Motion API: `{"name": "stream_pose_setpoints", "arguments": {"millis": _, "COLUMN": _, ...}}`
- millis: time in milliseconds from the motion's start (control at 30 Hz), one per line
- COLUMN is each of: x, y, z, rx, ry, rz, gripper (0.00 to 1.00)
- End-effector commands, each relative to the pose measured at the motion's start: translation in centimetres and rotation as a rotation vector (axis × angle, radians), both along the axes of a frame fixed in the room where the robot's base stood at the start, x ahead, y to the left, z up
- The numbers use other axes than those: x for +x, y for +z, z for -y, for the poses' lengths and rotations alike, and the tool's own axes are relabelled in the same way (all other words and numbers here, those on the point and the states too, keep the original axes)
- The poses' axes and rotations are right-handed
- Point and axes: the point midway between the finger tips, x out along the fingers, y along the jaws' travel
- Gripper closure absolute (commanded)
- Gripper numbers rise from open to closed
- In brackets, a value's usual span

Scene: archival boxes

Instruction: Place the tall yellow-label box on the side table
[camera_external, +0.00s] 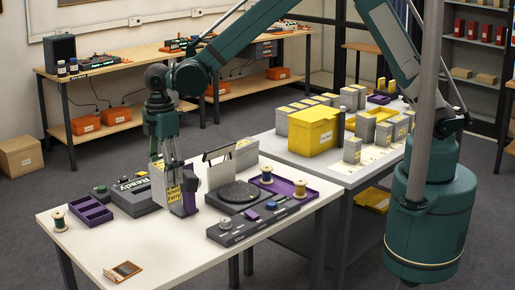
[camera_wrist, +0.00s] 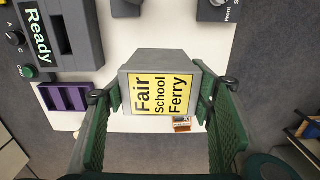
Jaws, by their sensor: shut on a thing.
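The "Ready" console (camera_external: 135,195) and purple tray (camera_external: 91,211) stand left of the box. The record player (camera_external: 240,194) and knob panel (camera_external: 262,222) are close on its right. The table's front left is mostly clear. Beyond are a yellow bin (camera_external: 313,132) and several grey boxes (camera_external: 352,150).

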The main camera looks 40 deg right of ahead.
Motion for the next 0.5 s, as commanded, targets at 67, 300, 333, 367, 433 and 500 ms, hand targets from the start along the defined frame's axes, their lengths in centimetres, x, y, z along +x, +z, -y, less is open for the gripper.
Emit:
{"name": "stream_pose_setpoints", "arguments": {"millis": 67, "x": 0.0, "y": 1.4, "z": 0.0, "rx": 0.0, "ry": 0.0, "rz": 0.0, "gripper": 0.65}}
{"name": "stream_pose_setpoints", "arguments": {"millis": 300, "x": 0.0, "y": 6.1, "z": 0.0, "rx": 0.0, "ry": 0.0, "rz": 0.0, "gripper": 0.65}}
{"name": "stream_pose_setpoints", "arguments": {"millis": 333, "x": 0.0, "y": 6.7, "z": 0.0, "rx": 0.0, "ry": 0.0, "rz": 0.0, "gripper": 0.65}}
{"name": "stream_pose_setpoints", "arguments": {"millis": 367, "x": -0.1, "y": 7.4, "z": 0.0, "rx": 0.0, "ry": 0.0, "rz": 0.0, "gripper": 0.65}}
{"name": "stream_pose_setpoints", "arguments": {"millis": 433, "x": 0.0, "y": 8.6, "z": 0.0, "rx": 0.0, "ry": 0.0, "rz": 0.0, "gripper": 0.65}}
{"name": "stream_pose_setpoints", "arguments": {"millis": 500, "x": 0.0, "y": 9.9, "z": 0.0, "rx": 0.0, "ry": 0.0, "rz": 0.0, "gripper": 0.65}}
